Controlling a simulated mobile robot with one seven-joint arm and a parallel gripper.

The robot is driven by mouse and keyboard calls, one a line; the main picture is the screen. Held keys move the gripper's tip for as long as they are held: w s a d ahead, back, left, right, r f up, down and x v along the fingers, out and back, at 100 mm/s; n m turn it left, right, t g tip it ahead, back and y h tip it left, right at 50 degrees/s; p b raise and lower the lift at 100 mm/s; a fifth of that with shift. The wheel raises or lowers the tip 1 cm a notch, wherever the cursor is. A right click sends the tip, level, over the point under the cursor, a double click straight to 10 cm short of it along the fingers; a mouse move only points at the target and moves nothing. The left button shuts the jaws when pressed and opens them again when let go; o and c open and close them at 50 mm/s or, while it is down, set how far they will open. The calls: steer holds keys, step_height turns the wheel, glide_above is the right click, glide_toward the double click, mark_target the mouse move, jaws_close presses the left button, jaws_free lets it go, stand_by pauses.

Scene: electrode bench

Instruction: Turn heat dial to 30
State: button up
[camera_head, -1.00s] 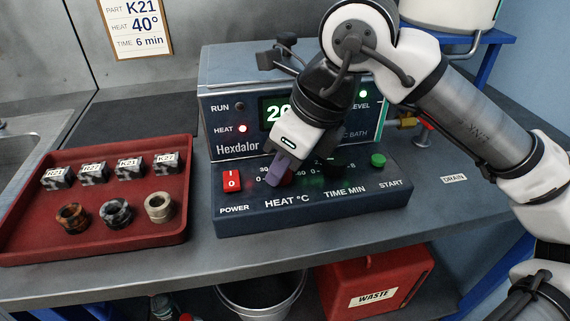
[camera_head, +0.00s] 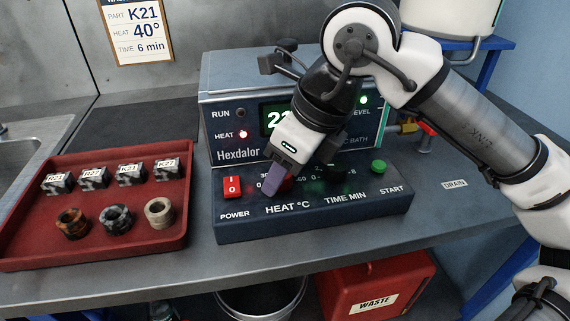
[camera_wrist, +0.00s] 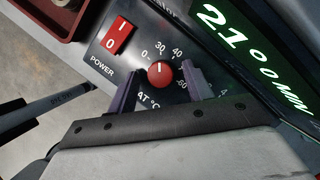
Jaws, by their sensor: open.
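The heat dial (camera_wrist: 160,75) is a small red knob with a white mark. In the wrist view its mark points up, close to the 30 on the printed scale. My gripper (camera_wrist: 162,78) is open, with one purple finger on each side of the dial. I cannot tell whether either finger touches it. In the head view my gripper (camera_head: 272,188) is over the HEAT °C area and hides most of the dial. The display (camera_wrist: 250,55) reads 21° and 0 MIN in the wrist view.
The red power switch (camera_head: 232,187) is left of the dial; the dark time dial and green start button (camera_head: 378,167) are right. A red tray (camera_head: 100,235) holds labelled blocks and three rings. A wall card (camera_head: 140,30) reads K21, 40°, 6 min.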

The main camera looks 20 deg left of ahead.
steer(key=v, duration=1.3)
steer(key=shift+r+p, duration=0.3)
steer(key=shift+p, duration=0.05)
steer(key=shift+s, duration=0.1)
